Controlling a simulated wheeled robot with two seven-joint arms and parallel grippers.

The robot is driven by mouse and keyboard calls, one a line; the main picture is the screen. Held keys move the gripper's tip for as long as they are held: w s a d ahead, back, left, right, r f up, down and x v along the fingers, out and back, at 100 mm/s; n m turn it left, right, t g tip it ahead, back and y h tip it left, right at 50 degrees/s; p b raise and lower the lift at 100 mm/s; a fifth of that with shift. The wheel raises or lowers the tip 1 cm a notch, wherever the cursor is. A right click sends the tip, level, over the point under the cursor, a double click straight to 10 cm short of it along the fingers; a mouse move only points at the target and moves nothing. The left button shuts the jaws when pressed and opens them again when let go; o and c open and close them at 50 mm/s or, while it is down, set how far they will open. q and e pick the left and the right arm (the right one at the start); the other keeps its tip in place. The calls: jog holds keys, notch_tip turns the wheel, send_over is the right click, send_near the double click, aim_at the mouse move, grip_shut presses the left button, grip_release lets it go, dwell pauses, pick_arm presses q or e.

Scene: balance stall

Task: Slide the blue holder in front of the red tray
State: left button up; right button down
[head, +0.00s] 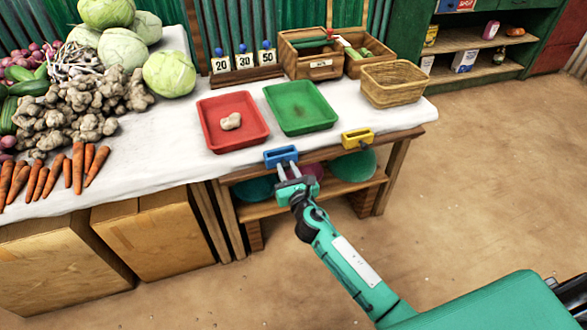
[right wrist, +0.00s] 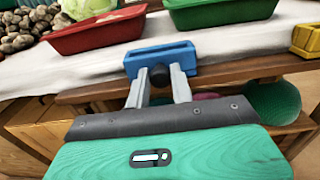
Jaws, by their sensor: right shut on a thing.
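The blue holder (head: 280,156) stands at the table's front edge, below the gap between the red tray (head: 213,140) and the green tray (head: 322,128). The red tray holds a pale lumpy root (head: 231,121). My right gripper (head: 288,171) is shut on the blue holder from the front. In the right wrist view the fingers (right wrist: 158,92) meet the front of the blue holder (right wrist: 150,58), around a dark knob. The red tray (right wrist: 95,36) lies up and left of the holder there. My left gripper is not in view.
A yellow holder (head: 357,138) stands at the front edge, right of the blue one. A wicker basket (head: 396,84) is at the table's right end. Number cards (head: 243,62) stand behind the trays. Carrots (head: 78,168) lie at left. The cloth before the red tray is clear.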

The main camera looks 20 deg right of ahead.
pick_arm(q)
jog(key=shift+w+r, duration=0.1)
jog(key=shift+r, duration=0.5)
pick_arm(e)
jog(key=a, duration=1.1)
jog(key=shift+s+a, duration=0.15)
jog(key=shift+s, duration=0.05)
jog(key=c, duration=1.2)
grip_release()
jog(key=shift+c, duration=0.2)
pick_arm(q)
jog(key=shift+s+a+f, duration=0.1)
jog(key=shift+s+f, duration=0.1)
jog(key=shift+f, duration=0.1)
